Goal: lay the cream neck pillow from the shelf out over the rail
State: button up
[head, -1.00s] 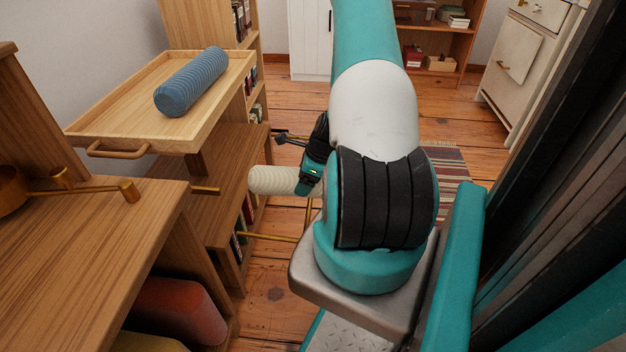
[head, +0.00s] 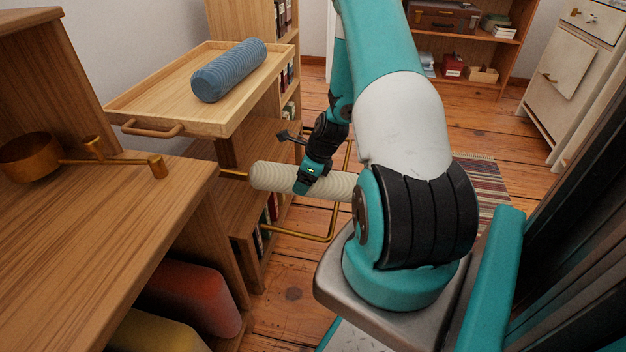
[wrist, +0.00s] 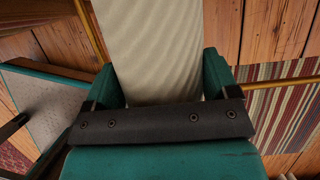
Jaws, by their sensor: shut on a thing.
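The cream neck pillow (head: 275,177) is a ribbed roll lying roughly level in the head view. My gripper (head: 307,184) is shut on it near its middle, and the right end reaches behind my arm. In the wrist view the pillow (wrist: 150,45) runs up between the fingers of my gripper (wrist: 165,100). The brass rail (head: 300,235) sticks out from the wooden furniture, with a bar below the pillow and another part near its left end. The rail also shows on both sides in the wrist view (wrist: 283,82). I cannot tell whether pillow and rail touch.
A wooden tray (head: 180,122) with a blue ribbed roll (head: 229,70) stands at the left. A wooden desk (head: 75,235) with a brass pan (head: 30,157) is nearer, with red (head: 190,297) and yellow cushions below. A striped rug (head: 480,190) lies at the right.

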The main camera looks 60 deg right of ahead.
jog(key=shift+w+b+x, duration=0.15)
jog(key=shift+b+x, duration=0.05)
jog(key=shift+x, duration=0.7)
jog(key=shift+w+b+x, duration=0.15)
jog(key=shift+x, duration=0.7)
jog(key=shift+a+r, duration=0.1)
jog(key=o, duration=0.8)
jog(key=p+v, duration=0.7)
jog(key=v, duration=1)
jog(key=shift+s+r, duration=0.2)
